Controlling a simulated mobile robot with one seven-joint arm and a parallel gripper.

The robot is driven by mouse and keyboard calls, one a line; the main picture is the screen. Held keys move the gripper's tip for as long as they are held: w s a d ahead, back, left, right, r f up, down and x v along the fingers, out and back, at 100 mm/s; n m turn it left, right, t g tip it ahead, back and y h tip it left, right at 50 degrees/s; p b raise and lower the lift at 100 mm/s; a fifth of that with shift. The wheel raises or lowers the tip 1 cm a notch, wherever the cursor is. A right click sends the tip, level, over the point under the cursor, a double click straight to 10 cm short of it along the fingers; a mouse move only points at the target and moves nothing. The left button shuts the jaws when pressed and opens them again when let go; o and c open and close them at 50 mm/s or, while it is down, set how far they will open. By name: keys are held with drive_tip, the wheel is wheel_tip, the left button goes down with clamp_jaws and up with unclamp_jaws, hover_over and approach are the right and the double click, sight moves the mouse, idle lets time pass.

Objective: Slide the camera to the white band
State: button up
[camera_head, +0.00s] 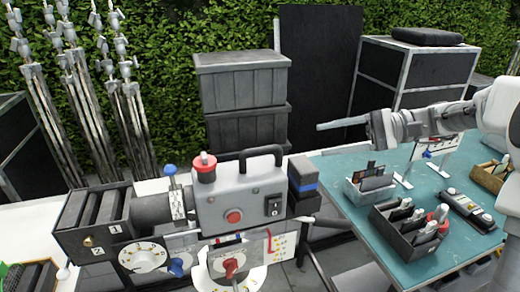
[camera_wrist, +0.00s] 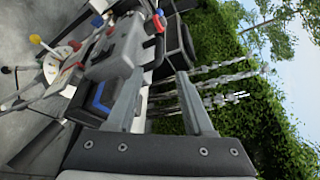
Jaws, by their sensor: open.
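The grey camera (camera_head: 243,203) has a red-topped knob, a red button and a black carry handle. It stands above a white-faced rail or panel on the left worktop, with a black box front at its left end. It shows tilted at the upper left in the wrist view (camera_wrist: 115,55). I cannot tell which pale marking is the white band; white-faced panels with knobs lie under the camera. My gripper (camera_head: 325,125) is open and empty, right of the camera and apart from it, pointing left above the gap between worktops. Both fingers also show in the wrist view (camera_wrist: 158,75).
A black block with a blue stripe (camera_head: 302,180) sits right of the camera. The teal table (camera_head: 345,162) on the right carries trays of tools. Dark stacked crates (camera_head: 240,85) and a tall black panel (camera_head: 318,70) stand behind. Metal stands (camera_head: 85,90) fill the back left.

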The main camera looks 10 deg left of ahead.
sight(270, 150)
drive_tip(key=x, duration=1.5)
drive_tip(key=shift+a+p, duration=0.3)
drive_tip(key=shift+p, duration=0.05)
clamp_jaws()
drive_tip(key=shift+f, duration=0.1)
idle(0.5)
